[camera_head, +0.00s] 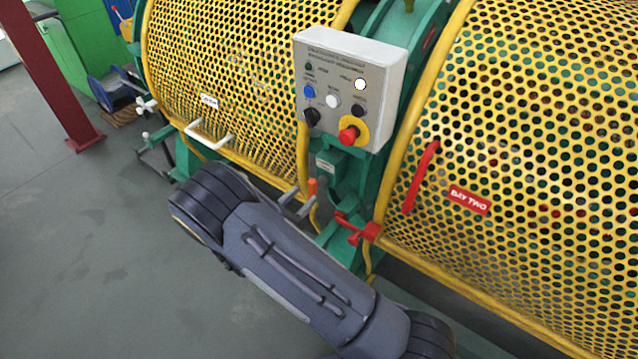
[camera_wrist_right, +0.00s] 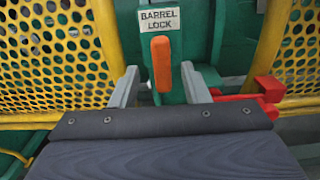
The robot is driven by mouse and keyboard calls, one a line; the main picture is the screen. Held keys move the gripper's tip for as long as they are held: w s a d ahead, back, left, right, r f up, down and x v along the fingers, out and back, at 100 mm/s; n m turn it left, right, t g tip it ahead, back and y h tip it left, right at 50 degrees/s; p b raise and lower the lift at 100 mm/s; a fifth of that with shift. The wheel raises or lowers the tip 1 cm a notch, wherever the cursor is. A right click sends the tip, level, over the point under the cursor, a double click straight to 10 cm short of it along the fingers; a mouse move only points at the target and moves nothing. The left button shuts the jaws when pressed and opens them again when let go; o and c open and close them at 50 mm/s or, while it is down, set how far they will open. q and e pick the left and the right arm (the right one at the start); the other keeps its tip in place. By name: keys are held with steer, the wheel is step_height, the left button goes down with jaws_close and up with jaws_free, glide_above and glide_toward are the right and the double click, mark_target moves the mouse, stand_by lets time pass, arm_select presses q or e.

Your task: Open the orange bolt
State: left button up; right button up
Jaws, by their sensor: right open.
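The orange bolt (camera_wrist_right: 161,64) stands upright under a "BARREL LOCK" label (camera_wrist_right: 159,21) on the green frame in the right wrist view. In the head view its orange top (camera_head: 312,187) shows small, below the control box. My right gripper (camera_wrist_right: 162,80) is open, with one grey finger on each side of the orange bolt and a visible gap to each. In the head view the right gripper's fingers (camera_head: 298,200) are partly visible beside the bolt, beyond my dark arm. The bolt's lower end is hard to make out. My left gripper is not in view.
A grey control box (camera_head: 345,90) with a red button stands above the bolt. Yellow perforated guards (camera_head: 530,170) flank it. A red latch (camera_head: 357,230) sits right of the bolt. Open grey floor (camera_head: 90,230) lies to the left, with a red post (camera_head: 52,75).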

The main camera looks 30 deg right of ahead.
mark_target(310, 190)
steer(key=x, duration=0.7)
steer(key=shift+s, duration=0.1)
jaws_close()
